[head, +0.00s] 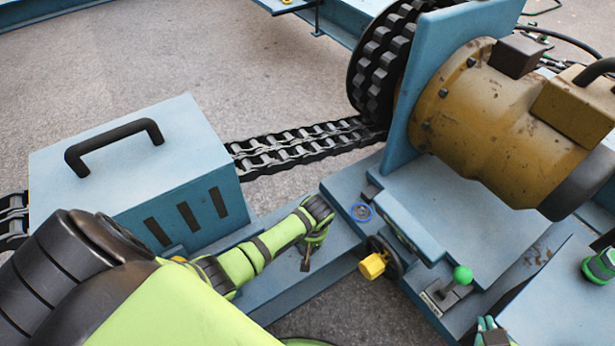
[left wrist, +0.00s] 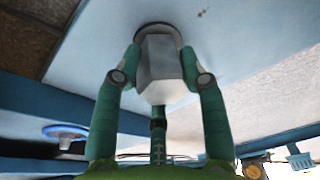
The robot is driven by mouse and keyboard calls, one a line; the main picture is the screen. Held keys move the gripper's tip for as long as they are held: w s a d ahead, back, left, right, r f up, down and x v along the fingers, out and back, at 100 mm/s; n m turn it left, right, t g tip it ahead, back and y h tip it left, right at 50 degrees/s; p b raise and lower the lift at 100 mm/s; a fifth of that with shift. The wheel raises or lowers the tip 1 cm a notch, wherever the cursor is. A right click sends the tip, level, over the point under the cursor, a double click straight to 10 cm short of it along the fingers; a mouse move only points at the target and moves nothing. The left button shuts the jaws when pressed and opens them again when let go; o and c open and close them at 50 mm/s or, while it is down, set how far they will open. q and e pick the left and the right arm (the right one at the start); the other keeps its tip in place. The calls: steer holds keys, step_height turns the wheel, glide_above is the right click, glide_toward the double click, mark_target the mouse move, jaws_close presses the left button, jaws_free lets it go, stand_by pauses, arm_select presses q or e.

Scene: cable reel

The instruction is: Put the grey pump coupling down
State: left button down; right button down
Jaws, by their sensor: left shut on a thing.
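The grey pump coupling (left wrist: 159,58) is a faceted block with a dark round rim at its far end in the left wrist view. My left gripper (left wrist: 160,76) is shut on it, with one teal finger on each side. The rim lies in front of a pale blue surface; I cannot tell whether it touches. In the head view my left arm reaches in from the left, and the coupling is not clearly visible there. My right gripper (head: 490,328) shows only as teal fingers at the bottom edge, too cut off to judge its opening.
A handled blue box (head: 130,150), chain (head: 295,148) and brown motor (head: 490,120) stand around. Bare floor (head: 230,50) shows behind.

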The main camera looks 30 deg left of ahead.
steer(key=shift+w+a+r, duration=0.15)
steer(key=shift+w+r, duration=0.1)
steer(key=shift+r, duration=0.05)
arm_select(q)
steer(key=shift+f, duration=0.15)
steer(key=c, duration=0.7)
jaws_free()
arm_select(e)
steer(key=shift+r+t, duration=0.1)
steer(key=shift+t, duration=0.2)
